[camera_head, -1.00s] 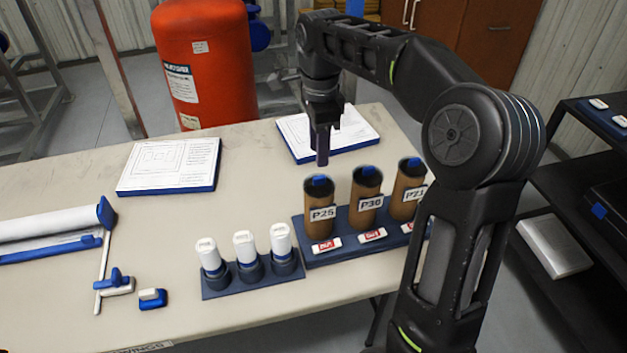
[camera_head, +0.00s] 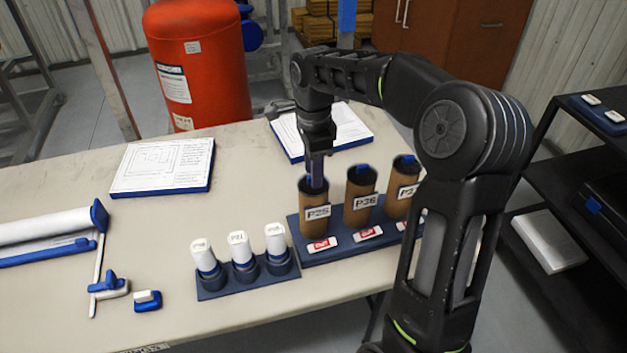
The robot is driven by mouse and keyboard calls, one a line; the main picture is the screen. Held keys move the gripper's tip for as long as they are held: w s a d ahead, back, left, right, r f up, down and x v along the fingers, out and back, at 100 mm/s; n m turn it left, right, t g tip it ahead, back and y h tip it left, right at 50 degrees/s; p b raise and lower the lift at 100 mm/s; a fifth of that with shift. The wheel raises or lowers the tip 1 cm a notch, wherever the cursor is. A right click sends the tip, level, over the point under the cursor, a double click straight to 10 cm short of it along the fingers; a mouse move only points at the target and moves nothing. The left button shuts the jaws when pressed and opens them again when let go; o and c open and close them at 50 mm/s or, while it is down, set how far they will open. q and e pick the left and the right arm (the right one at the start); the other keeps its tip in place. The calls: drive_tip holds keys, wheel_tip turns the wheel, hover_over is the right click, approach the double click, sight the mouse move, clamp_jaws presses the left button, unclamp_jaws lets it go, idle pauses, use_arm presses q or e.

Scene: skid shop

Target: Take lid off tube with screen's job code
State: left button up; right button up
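Three brown tubes with dark tops stand in a blue rack (camera_head: 340,243). The left tube (camera_head: 314,222) is labelled what looks like P25, the middle tube (camera_head: 358,216) P36, and the right tube (camera_head: 401,201) is partly hidden by my arm. Blue lid tabs show on the middle tube (camera_head: 361,169) and the right tube (camera_head: 405,159). My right gripper (camera_head: 317,180) points down at the top of the left tube and covers its lid tab. I cannot tell whether its fingers are closed on the tab. My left gripper and the screen are not in view.
Three white-capped small containers (camera_head: 239,252) stand in a blue holder left of the tubes. Printed pads (camera_head: 165,165) lie at the back. A blue-ended roll (camera_head: 50,230) and small blue-white blocks (camera_head: 147,300) are at left. A dark shelf (camera_head: 560,190) is at right.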

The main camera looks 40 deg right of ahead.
drive_tip(key=shift+f, duration=0.55)
drive_tip(key=shift+c, duration=0.5)
clamp_jaws()
